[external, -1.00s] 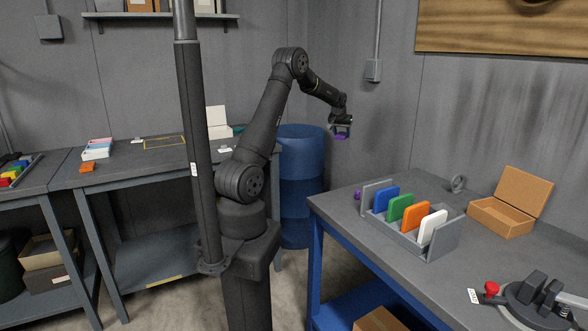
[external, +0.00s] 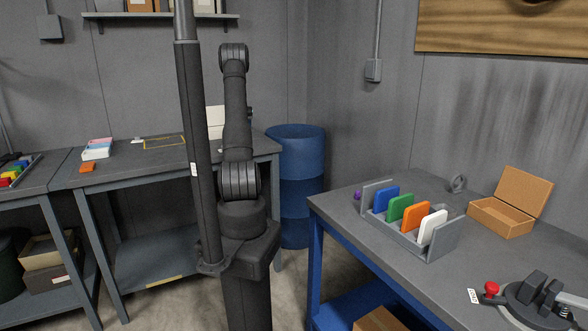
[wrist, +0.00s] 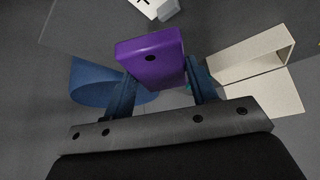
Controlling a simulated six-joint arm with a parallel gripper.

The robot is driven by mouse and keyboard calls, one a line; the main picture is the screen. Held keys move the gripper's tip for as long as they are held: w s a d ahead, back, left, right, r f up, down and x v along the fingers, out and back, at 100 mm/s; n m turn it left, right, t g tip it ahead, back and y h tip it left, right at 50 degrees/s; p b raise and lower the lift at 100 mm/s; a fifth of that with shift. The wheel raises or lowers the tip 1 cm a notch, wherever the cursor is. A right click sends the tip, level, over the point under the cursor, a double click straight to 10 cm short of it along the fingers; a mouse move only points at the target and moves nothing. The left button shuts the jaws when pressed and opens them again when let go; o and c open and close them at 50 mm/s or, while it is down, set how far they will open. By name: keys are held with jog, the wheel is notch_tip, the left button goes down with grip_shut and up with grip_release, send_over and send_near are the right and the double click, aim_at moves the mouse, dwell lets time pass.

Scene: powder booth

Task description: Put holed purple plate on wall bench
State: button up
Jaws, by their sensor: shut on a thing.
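The purple plate (wrist: 160,72) with a small dark hole is held between the two blue fingers of my gripper (wrist: 163,88) in the wrist view. In the external view my gripper and the plate are hidden behind my own upper arm. A grey bench (external: 125,158) stands along the back wall, with a yellow rectangular outline (external: 164,143) on its top. I take this as the wall bench. The plate is off any surface; its height above the bench cannot be told.
An open cream box (external: 215,116) stands on the back bench; it also shows in the wrist view (wrist: 245,55). A blue barrel (external: 297,180) stands right of that bench. The right bench bears a grey rack (external: 437,250) with coloured plates and an open cardboard box (external: 500,217).

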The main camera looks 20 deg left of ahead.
jog(key=s+a+r+n+y, duration=0.1)
jog(key=s+a, duration=0.6)
jog(key=a, duration=0.2)
jog(key=s+a+n, duration=0.1)
jog(key=s+a, duration=0.6)
jog(key=a, duration=0.2)
jog(key=n+g+y, duration=0.1)
jog(key=n, duration=0.2)
send_over(131, 163)
jog(key=d, duration=0.2)
jog(key=f, duration=0.3)
jog(key=s+f, duration=0.1)
jog(key=f, duration=0.1)
jog(key=shift+a+f, duration=0.15)
jog(key=shift+f, duration=0.1)
jog(key=shift+s+a+f, duration=0.2)
jog(key=shift+a+f, duration=0.1)
jog(key=shift+f, duration=1.95)
jog(key=shift+f, duration=0.15)
jog(key=o, duration=1.1)
